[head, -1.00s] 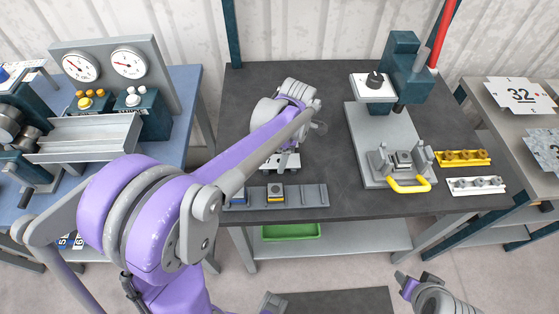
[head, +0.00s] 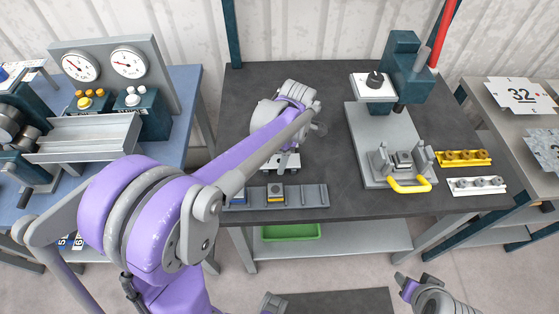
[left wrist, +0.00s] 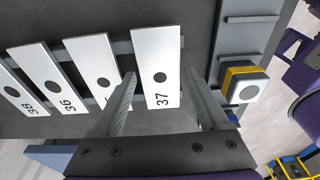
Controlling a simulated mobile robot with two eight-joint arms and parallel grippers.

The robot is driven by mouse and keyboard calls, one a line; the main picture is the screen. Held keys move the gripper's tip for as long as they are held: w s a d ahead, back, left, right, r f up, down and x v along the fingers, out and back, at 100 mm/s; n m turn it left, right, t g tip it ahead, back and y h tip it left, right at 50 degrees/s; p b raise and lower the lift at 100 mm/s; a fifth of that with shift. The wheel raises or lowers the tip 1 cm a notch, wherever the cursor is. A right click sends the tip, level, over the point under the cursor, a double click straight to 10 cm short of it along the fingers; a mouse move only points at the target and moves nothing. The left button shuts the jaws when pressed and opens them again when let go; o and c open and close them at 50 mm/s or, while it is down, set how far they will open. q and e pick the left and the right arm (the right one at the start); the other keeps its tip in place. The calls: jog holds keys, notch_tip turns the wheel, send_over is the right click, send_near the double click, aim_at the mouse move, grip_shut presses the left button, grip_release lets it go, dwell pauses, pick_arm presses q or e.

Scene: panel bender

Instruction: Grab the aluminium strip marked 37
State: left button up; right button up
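The aluminium strip marked 37 (left wrist: 155,45) is a pale flat bar with a dark round hole near its middle, seen in the left wrist view. My left gripper (left wrist: 161,74) is open, with one finger on each side of this strip. I see gaps on both sides and cannot tell its height over the strip. In the head view my left gripper (head: 284,160) is over the dark table, and my arm hides most of the strips. My right gripper (head: 420,284) is low at the right, apart from the table; its fingers are unclear.
Strips marked 36 (left wrist: 58,78) and 38 (left wrist: 20,88) lie left of strip 37, with another whose number my finger hides. A press (head: 402,75) stands at the right.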

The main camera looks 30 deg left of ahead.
pick_arm(q)
jog(key=c, duration=1.2)
